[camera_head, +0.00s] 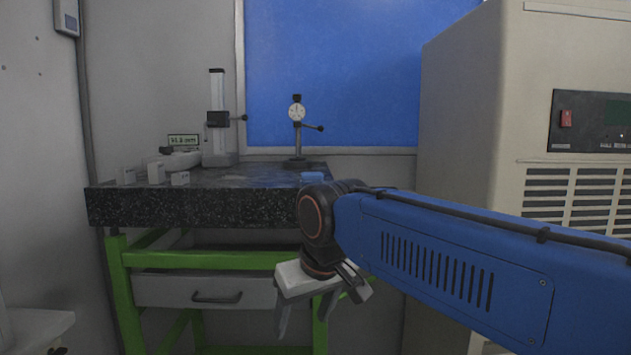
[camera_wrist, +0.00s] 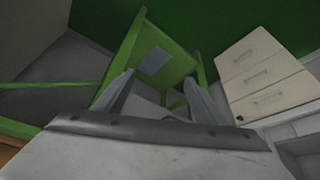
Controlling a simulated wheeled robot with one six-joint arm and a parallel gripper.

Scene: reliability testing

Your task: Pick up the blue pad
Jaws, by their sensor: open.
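The blue pad (camera_head: 312,177) is a small, flat, light-blue piece on the dark granite table top (camera_head: 225,182), near its right front edge in the head view. My arm's wrist covers the table just below and to the right of it. My gripper (camera_head: 308,318) hangs below the table top, in front of the green stand, with its fingers pointing down. The fingers are apart and nothing shows between them. In the wrist view my gripper (camera_wrist: 159,88) also shows spread and empty. I cannot make out the pad in that view.
A dial gauge on a stand (camera_head: 297,125) stands behind the pad. A height gauge (camera_head: 217,120) and several small light blocks (camera_head: 155,172) are farther left. The green stand (camera_head: 122,290) has a grey drawer (camera_head: 205,291). A large beige cabinet (camera_head: 475,110) stands at right.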

